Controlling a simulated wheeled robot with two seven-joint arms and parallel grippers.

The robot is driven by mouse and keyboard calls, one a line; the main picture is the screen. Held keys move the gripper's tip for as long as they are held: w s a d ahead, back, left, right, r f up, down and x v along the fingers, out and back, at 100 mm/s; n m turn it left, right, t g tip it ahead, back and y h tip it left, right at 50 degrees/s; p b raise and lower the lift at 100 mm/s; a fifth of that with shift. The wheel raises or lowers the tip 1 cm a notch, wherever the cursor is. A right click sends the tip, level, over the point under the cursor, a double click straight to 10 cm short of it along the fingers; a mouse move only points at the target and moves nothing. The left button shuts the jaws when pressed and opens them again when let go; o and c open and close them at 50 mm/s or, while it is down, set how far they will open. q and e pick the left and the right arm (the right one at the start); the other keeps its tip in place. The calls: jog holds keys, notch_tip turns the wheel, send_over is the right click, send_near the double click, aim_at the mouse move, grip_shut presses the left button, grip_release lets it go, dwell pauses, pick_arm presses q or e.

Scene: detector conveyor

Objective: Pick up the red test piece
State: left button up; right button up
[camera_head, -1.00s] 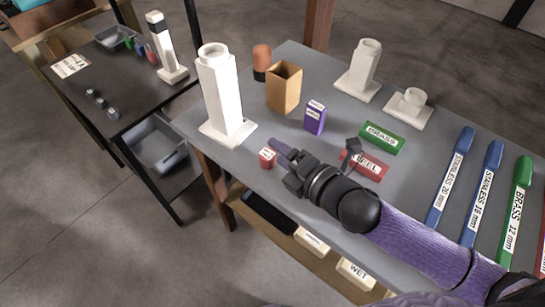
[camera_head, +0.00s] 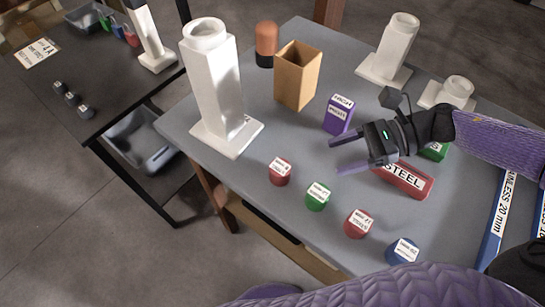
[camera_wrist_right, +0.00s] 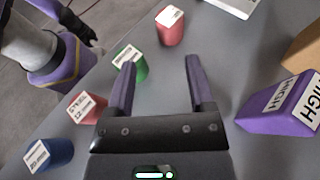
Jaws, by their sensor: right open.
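Two short red cylinders stand on the grey table in the head view: one (camera_head: 280,173) left of my right gripper, one (camera_head: 357,225) nearer the front edge. In the right wrist view, the first red piece (camera_wrist_right: 170,28) is ahead, beyond the fingertips, and the other red piece (camera_wrist_right: 90,107) is left of the fingers. My right gripper (camera_head: 336,156) is open and empty, its fingers pointing left above the table. It also shows in the right wrist view (camera_wrist_right: 160,62). A dark part that may be my left gripper (camera_wrist_right: 84,28) shows at the upper left there.
A green piece (camera_head: 318,197) and a blue piece (camera_head: 402,252) stand in line with the red ones. A purple box (camera_head: 339,115) and red STEEL block (camera_head: 403,180) are close to the gripper. A tall white stand (camera_head: 214,95) is left.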

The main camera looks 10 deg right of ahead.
aim_at(289, 166)
jog(key=shift+w+a+f+b, duration=0.1)
jog(key=shift+w+f+b, duration=0.15)
jog(key=shift+w+f, duration=0.25)
jog(key=shift+w+a+f+b, duration=0.1)
jog(key=shift+w+f+b, duration=0.15)
jog(key=shift+f, duration=0.45)
jog(key=x, duration=0.9)
jog(key=shift+a+r, duration=0.2)
jog(key=shift+a, duration=0.05)
grip_shut()
